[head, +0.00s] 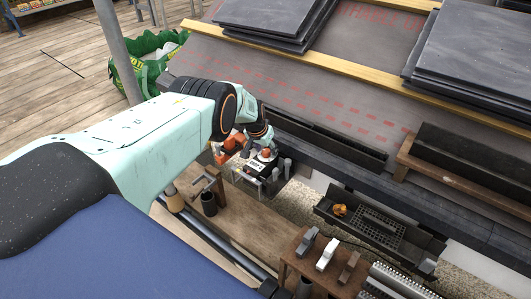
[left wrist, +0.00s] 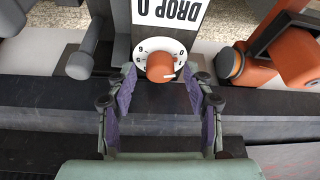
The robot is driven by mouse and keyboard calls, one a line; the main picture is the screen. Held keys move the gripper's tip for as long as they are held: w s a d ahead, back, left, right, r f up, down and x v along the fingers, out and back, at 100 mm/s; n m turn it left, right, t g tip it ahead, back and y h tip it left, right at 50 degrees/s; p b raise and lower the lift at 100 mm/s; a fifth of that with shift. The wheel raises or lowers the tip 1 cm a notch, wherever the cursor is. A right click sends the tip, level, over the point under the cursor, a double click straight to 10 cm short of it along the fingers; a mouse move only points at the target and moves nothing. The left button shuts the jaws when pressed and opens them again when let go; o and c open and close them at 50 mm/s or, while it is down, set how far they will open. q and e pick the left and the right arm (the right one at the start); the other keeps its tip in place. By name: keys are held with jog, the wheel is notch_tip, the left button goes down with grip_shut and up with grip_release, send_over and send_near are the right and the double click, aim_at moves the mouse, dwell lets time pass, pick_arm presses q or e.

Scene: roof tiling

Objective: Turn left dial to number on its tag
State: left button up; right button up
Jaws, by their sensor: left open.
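The left dial (left wrist: 161,68) is an orange knob with a white mark, on a round white face with numbers, in the left wrist view. A white tag (left wrist: 168,15) reading "DROP 0" upside down lies beside the face. My left gripper (left wrist: 160,85) is open, with one finger on each side of the knob; I cannot tell whether they touch it. In the head view the dial (head: 266,154) is small, beneath my left gripper (head: 262,146). Part of the numbering is hidden by the knob and fingers. My right gripper is out of view.
An orange tool (left wrist: 270,55) stands right of the dial and a grey clamp-like part (left wrist: 84,58) left of it. In the head view, slate stacks (head: 275,22) lie on the roof, and a black tray (head: 380,225) and a wooden stool (head: 325,262) stand to the right.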

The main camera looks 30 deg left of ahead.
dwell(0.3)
pick_arm(q)
grip_shut()
dwell(0.4)
